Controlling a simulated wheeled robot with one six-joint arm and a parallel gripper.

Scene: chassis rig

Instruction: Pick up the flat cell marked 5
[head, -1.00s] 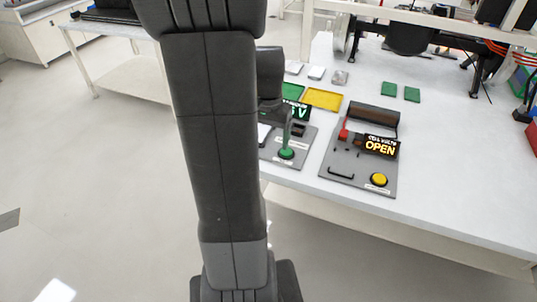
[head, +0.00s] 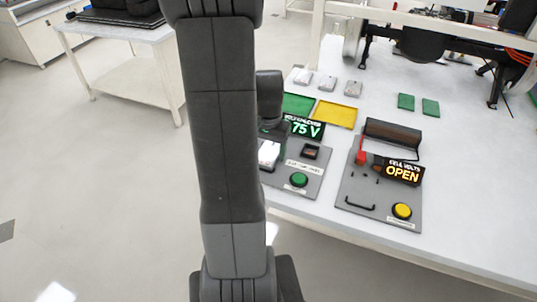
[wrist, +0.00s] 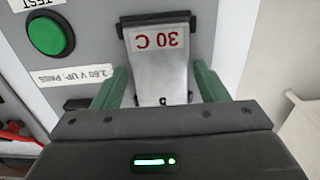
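The flat cell marked 5 (wrist: 160,75) is silver-white with a red "30 C" and a small 5 near its end. It sits in a dark holder on the grey test panel (wrist: 90,20). In the head view the cell (head: 268,153) shows as a pale patch beside my arm. My gripper (wrist: 160,88) has its green fingers on either side of the cell, with a gap visible on both sides. It is open and holds nothing. In the head view the fingers are hidden by my arm.
The panel carries a green button (head: 299,180) and a lit display (head: 306,127) reading "75 V". A second panel (head: 375,195) reads OPEN and has a yellow button (head: 402,211). Green (head: 297,104) and yellow (head: 336,115) trays lie behind, with three more pale cells (head: 328,82) beyond.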

